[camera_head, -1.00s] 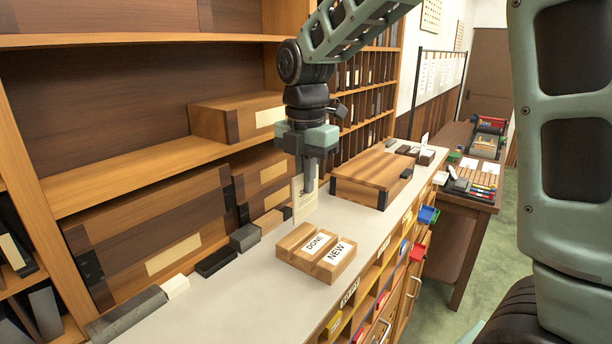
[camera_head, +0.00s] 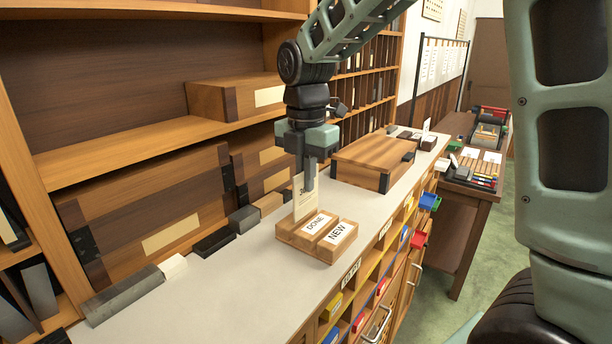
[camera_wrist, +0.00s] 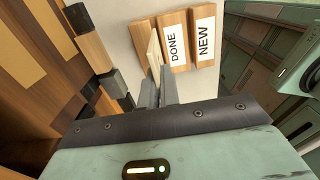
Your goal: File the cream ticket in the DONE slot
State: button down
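The cream ticket (camera_head: 304,199) stands upright in my gripper (camera_head: 307,180), whose fingers are shut on it. Its lower edge is at the back of the wooden holder (camera_head: 318,250), on the DONE side; whether it is inside the slot I cannot tell. The holder has a DONE label (camera_head: 316,223) and a NEW label (camera_head: 338,232) side by side. In the wrist view the ticket (camera_wrist: 153,52) shows edge-on between the fingertips (camera_wrist: 157,80), close to the left of the DONE block (camera_wrist: 174,42).
A wooden box (camera_head: 368,160) stands on the counter (camera_head: 230,290) behind the holder. Dark and grey blocks (camera_head: 214,241) line the shelf side. The counter in front and to the left of the holder is clear. Drawers with coloured items are below.

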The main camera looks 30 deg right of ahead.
jog(key=shift+f+b, duration=1.35)
jog(key=shift+f, duration=0.75)
jog(key=c, duration=1.6)
grip_release()
jog(key=shift+o, duration=0.2)
jog(key=shift+r, duration=0.15)
notch_tip(320, 180, up, 6)
jog(key=p, duration=0.5)
